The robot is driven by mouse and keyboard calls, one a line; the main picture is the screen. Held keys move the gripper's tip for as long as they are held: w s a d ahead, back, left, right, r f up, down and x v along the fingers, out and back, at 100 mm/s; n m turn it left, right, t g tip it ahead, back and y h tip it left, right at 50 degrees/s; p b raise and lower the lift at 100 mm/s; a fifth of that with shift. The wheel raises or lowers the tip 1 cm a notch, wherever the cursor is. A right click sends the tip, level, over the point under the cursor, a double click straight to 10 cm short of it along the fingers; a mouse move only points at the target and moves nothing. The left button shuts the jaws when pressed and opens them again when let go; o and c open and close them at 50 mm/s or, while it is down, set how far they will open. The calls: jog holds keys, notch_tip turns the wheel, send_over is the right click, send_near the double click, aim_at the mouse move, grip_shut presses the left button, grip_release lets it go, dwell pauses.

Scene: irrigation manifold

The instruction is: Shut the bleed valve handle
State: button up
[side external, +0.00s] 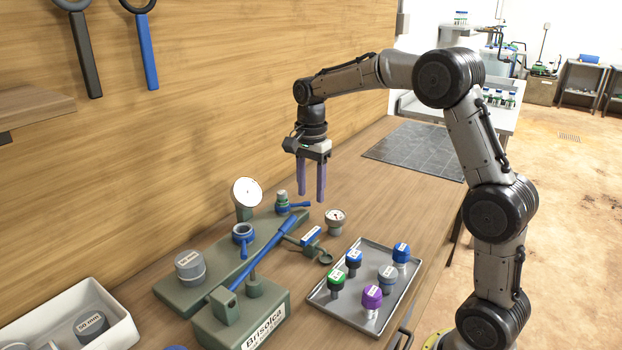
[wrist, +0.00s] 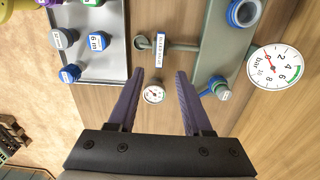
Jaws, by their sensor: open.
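My gripper (side external: 311,197) is open and empty, pointing down above the bench to the right of the green manifold (side external: 180,294). In the wrist view its purple fingers (wrist: 160,73) are apart, with a small gauge between them. A small blue handle (side external: 297,206) sticks out sideways from a green-topped fitting at the manifold's far end. It also shows beside the right finger in the wrist view (wrist: 206,92). A labelled side pipe (side external: 311,236) ends in a round cup (side external: 325,257); I cannot read its label surely. I cannot tell for certain which handle is the bleed valve's.
A long blue lever (side external: 271,242) slants over the manifold from the Brisolca block (side external: 265,324). A large white gauge (side external: 246,192) stands behind. The small gauge (side external: 335,217) stands on the bench. A metal tray (side external: 341,309) holds several coloured caps. Bench near the dark mat (side external: 415,150) is clear.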

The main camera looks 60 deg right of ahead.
jog(key=shift+r, duration=1.35)
jog(key=s+a+r+n+t, duration=0.45)
jog(key=s+a+r, duration=0.5)
jog(key=s, duration=0.35)
jog(key=s+a+f+n+t, duration=0.1)
jog(key=s+a+f+n, duration=0.1)
jog(key=s+f+n, duration=0.7)
jog(key=shift+s+n, duration=1.8)
jog(key=shift+n, duration=0.55)
